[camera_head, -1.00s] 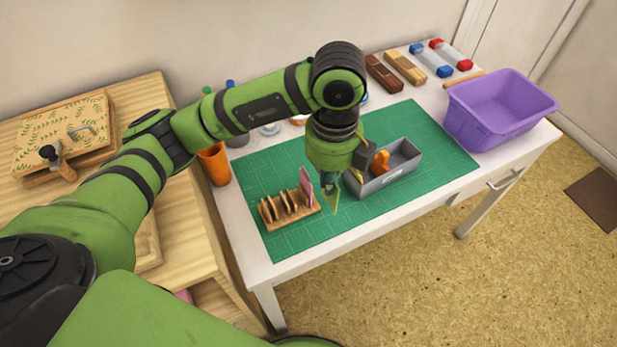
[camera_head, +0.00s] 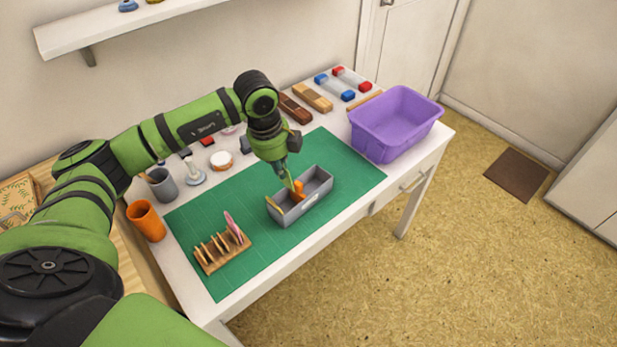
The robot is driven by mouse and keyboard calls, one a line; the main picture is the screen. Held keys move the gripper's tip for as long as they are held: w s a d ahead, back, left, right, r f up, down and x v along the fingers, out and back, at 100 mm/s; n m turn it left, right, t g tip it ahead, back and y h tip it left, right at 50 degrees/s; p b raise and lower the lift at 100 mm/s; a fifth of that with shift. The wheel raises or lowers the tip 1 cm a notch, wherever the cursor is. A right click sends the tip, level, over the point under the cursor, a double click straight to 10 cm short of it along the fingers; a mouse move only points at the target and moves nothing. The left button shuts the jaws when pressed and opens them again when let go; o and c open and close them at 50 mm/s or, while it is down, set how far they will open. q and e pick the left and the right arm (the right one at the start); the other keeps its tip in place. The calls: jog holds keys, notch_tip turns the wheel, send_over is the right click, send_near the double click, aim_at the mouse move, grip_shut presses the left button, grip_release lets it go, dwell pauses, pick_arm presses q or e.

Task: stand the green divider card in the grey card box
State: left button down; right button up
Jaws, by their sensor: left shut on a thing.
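The grey card box (camera_head: 313,202) stands on the green cutting mat, with an orange card (camera_head: 298,187) inside and a yellowish card (camera_head: 273,205) at its left end. My left gripper (camera_head: 281,169) points down at the box's back left side. It is shut on the green divider card (camera_head: 289,181), a small light-green piece below the fingertips. The card's lower edge overlaps the box in the view; I cannot tell whether it is inside or above it. My right gripper is out of view.
A wooden rack (camera_head: 210,268) with slats and a pink card (camera_head: 233,226) stands on the mat (camera_head: 225,290) at front left. An orange cup (camera_head: 146,221) and a grey cup (camera_head: 161,187) stand left, a purple tub (camera_head: 392,125) at back right. The mat right of the box is clear.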

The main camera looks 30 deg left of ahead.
pick_arm(q)
jog(key=shift+w+a, duration=0.1)
jog(key=shift+w, duration=0.1)
jog(key=shift+f, duration=0.15)
jog(key=shift+a+f+b, duration=0.1)
jog(key=shift+f+b, duration=4.15)
jog(key=shift+f, duration=1.35)
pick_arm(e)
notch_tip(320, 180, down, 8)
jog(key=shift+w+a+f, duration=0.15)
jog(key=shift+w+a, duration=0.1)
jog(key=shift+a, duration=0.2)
pick_arm(q)
jog(key=c, duration=1.3)
grip_release()
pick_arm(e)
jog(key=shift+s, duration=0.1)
